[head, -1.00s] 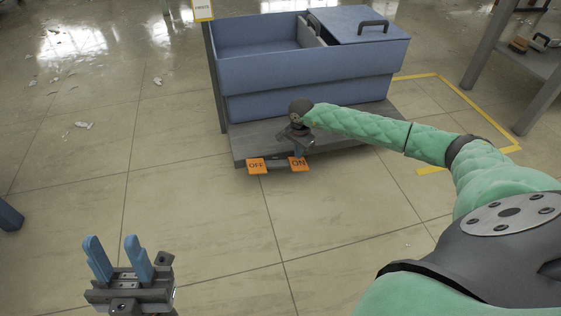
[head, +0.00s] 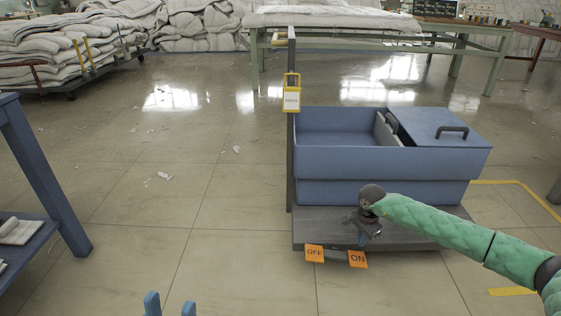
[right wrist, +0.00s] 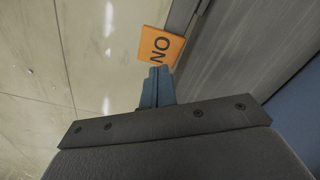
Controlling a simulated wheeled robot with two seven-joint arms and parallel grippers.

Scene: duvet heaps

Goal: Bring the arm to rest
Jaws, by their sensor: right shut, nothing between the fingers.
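My right arm comes in from the right in the head view, in a green quilted sleeve. Its gripper (head: 361,238) is shut and empty, pointing down over the front edge of the blue bin's grey base (head: 400,236), just above the orange ON pedal (head: 357,259). In the right wrist view the shut blue fingers (right wrist: 157,72) overlap the lower edge of the ON pedal (right wrist: 160,45); whether they touch it I cannot tell. My left gripper (head: 171,306) shows only its two blue fingertips at the bottom edge, spread apart with nothing between them.
An orange OFF pedal (head: 314,253) sits left of ON. The blue bin (head: 390,162) has a lidded right part and a post with a yellow tag (head: 292,98). A blue table (head: 45,185) stands at left. Heaped duvets (head: 65,45) lie behind. The floor between is mostly clear.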

